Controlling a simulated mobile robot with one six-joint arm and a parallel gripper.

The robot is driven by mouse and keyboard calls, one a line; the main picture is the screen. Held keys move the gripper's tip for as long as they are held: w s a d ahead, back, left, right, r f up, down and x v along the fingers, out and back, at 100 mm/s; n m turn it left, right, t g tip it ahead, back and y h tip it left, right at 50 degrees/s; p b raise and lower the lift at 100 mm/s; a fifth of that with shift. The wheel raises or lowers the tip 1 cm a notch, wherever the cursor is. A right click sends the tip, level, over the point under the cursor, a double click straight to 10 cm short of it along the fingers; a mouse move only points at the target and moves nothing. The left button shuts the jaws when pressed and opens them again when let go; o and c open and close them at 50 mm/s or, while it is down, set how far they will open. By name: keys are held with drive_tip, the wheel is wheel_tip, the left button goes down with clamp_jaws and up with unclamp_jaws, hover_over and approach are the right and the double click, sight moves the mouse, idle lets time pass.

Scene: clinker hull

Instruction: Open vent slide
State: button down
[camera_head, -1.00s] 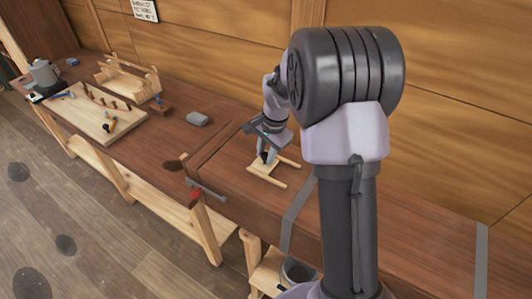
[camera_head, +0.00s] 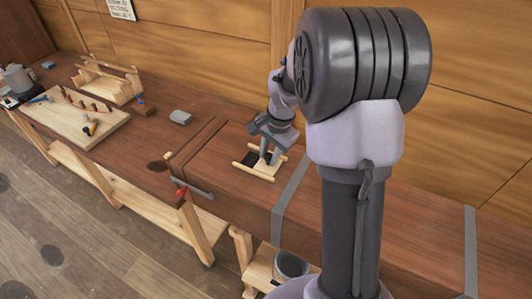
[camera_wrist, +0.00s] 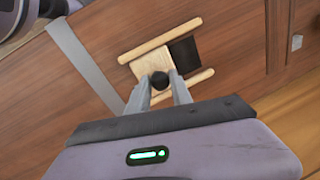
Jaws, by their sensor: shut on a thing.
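The vent slide (camera_wrist: 150,65) is a pale wooden plate between two pale rails (camera_wrist: 166,90) on the brown wooden top. It also shows in the head view (camera_head: 267,169). A round black knob (camera_wrist: 160,80) stands on it. My gripper (camera_wrist: 162,92) is shut on this knob, one finger on each side. Beside the plate a black vent opening (camera_wrist: 184,51) lies uncovered between the rails; in the head view it is to the left of the fingers (camera_head: 251,158). The knob is hidden or too small to tell in the head view.
A grey strap (camera_head: 290,200) crosses the top just right of the vent. A clamp with a red part (camera_head: 181,190) sits at the front edge. A grey block (camera_head: 180,117) and a tool board (camera_head: 75,120) lie further left. A bucket (camera_head: 291,267) stands below.

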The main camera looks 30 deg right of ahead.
drive_tip(key=c, duration=1.1)
unclamp_jaws()
drive_tip(key=shift+c, duration=0.2)
drive_tip(key=s+d+r+p, duration=0.1)
drive_tip(key=s+r+p, duration=0.2)
drive_tip(key=r, duration=1.4)
drive_tip(key=shift+d, duration=0.15)
drive_tip(key=shift+r, duration=0.1)
drive_tip(key=s+a+f+n+t+y+b, duration=0.1)
drive_tip(key=s+a+f+n+t+b, duration=0.2)
drive_tip(key=s+a+f+n+b, duration=0.6)
drive_tip(key=s+a+f+b, duration=1)
drive_tip(key=b, duration=0.2)
drive_tip(key=shift+a+f+t, duration=0.3)
drive_tip(key=shift+a+t, duration=0.05)
drive_tip(key=shift+t, duration=0.05)
